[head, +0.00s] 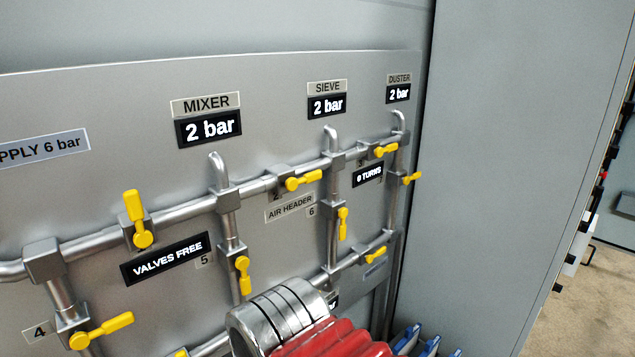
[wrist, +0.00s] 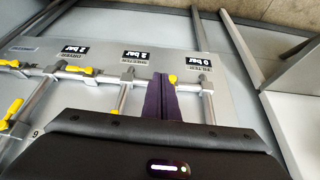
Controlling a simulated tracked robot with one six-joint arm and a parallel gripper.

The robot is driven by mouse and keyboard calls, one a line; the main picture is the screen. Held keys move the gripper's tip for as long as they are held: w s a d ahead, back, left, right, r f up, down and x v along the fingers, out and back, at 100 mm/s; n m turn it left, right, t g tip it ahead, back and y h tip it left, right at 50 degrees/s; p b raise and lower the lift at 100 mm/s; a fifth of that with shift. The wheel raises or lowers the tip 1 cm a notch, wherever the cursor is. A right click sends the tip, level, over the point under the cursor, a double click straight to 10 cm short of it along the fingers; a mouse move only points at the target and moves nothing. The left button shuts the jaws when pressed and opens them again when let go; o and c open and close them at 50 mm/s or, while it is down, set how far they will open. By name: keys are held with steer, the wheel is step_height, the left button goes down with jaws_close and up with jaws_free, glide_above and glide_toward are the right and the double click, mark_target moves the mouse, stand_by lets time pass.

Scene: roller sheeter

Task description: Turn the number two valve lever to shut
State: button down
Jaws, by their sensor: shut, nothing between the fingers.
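The number two valve lever (head: 304,180) is yellow and sits on the upper pipe in the head view, beside a small 2 mark. Its handle points right, roughly along the pipe. My gripper (wrist: 162,98) shows only in the wrist view, its dark purple fingers shut together and empty. Behind the fingertips are the grey panel and pipes. I cannot tell which lever in the wrist view is number two, or whether the fingers touch anything.
Other yellow levers, such as the upright one (head: 133,220) and the one by mark 4 (head: 100,330), crowd the pipes. Signs read VALVES FREE (head: 166,259) and 0 TURNS (head: 368,174). A grey cabinet wall (head: 510,150) bounds the panel's right side.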

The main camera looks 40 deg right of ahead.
steer(key=shift+w+a, duration=0.2)
steer(key=shift+w, duration=0.25)
steer(key=d+f+m+g+y, duration=0.1)
steer(key=d+f+m+g, duration=0.4)
steer(key=d+m, duration=1.15)
steer(key=w+d+r+m+t, duration=0.3)
steer(key=d+r+m+t, duration=0.3)
steer(key=r+m, duration=0.3)
steer(key=w+d+r+m+t, duration=0.4)
steer(key=d+r+m+t, duration=0.3)
steer(key=d+r+m, duration=0.2)
step_height(320, 180, up, 2)
steer(key=shift+w+d+r+m+t, duration=0.1)
steer(key=shift+w+d+m+t, duration=0.15)
steer(key=shift+m, duration=0.2)
steer(key=shift+w, duration=0.1)
